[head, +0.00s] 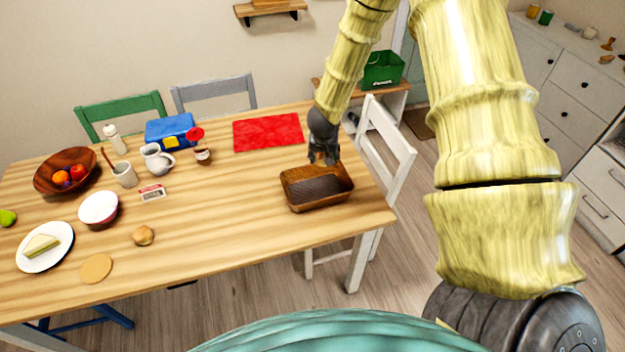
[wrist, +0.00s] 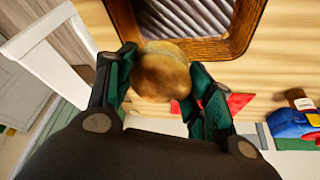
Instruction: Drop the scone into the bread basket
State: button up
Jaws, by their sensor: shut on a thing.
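The scone (wrist: 163,71), round and golden brown, is held between the two fingers of my gripper (wrist: 160,85) in the wrist view. In the head view my gripper (head: 325,156) is over the back edge of the bread basket, and the scone cannot be made out there. The bread basket (head: 322,204) is a brown rectangular tray with a dark ribbed inside, near the right end of the table. In the wrist view its wooden rim (wrist: 246,28) lies just beyond the scone. The scone appears above the table, outside or over the near rim; I cannot tell which.
A red mat (head: 268,132) lies left of the basket. A blue box (head: 170,131), a mug (head: 156,160), a jar (head: 202,154), bowls and a plate (head: 45,247) stand farther left. A similar bun (head: 143,235) sits on the table. A white chair (head: 388,150) stands right.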

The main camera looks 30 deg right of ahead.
jog(key=shift+s+a+f+b, duration=0.1)
jog(key=shift+a+f+b, duration=0.1)
jog(key=shift+f+b, duration=0.25)
jog(key=shift+w+a+f+b, duration=0.1)
jog(key=shift+w+f+b, duration=0.05)
jog(key=shift+f+b, duration=0.45)
jog(key=shift+w+a+f+b, duration=0.1)
jog(key=shift+w+f+b, duration=0.05)
jog(key=shift+f+b, duration=0.4)
jog(key=shift+s+d+f+b, duration=0.15)
jog(key=shift+f+b, duration=0.35)
jog(key=shift+b, duration=0.35)
jog(key=shift+f+b, duration=0.75)
jog(key=shift+b, duration=0.1)
jog(key=o, duration=1.1)
jog(key=shift+r, duration=0.15)
